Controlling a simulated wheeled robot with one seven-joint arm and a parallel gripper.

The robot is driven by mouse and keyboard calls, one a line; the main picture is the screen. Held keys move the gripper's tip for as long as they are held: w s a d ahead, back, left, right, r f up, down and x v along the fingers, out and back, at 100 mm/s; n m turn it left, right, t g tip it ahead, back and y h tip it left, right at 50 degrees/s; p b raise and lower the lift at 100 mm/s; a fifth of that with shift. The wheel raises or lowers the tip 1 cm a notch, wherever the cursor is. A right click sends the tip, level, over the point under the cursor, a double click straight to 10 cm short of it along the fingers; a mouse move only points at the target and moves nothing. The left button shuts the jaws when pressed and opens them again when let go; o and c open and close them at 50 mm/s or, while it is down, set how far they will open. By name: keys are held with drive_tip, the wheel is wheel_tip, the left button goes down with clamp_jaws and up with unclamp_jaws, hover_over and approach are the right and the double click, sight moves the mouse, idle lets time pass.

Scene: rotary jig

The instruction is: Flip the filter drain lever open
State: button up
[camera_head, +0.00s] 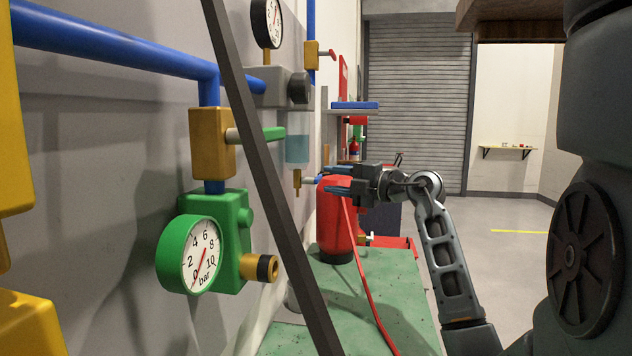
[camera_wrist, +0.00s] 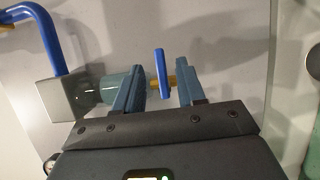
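The filter (camera_head: 298,138) hangs on the left wall, a pale blue bowl under a grey head. Below it a brass drain (camera_head: 297,184) carries the drain lever (camera_head: 309,181), whose stub sticks out towards my gripper (camera_head: 327,178). In the wrist view the blue lever handle (camera_wrist: 160,75) stands between the two fingers of my gripper (camera_wrist: 161,68), in front of the brass stem. A gap shows on both sides of the handle, so the fingers are open. The bowl (camera_wrist: 122,84) lies left of the left finger. The handle's outer end is hard to separate from the fingers in the head view.
A red tank (camera_head: 334,225) with a red hose stands on a green bench top (camera_head: 390,290) below my gripper. A dark slanted bar (camera_head: 265,170) crosses the head view.

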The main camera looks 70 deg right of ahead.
sight(321, 178)
drive_tip(key=shift+b+x, duration=0.55)
drive_tip(key=shift+x, duration=1.7)
clamp_jaws()
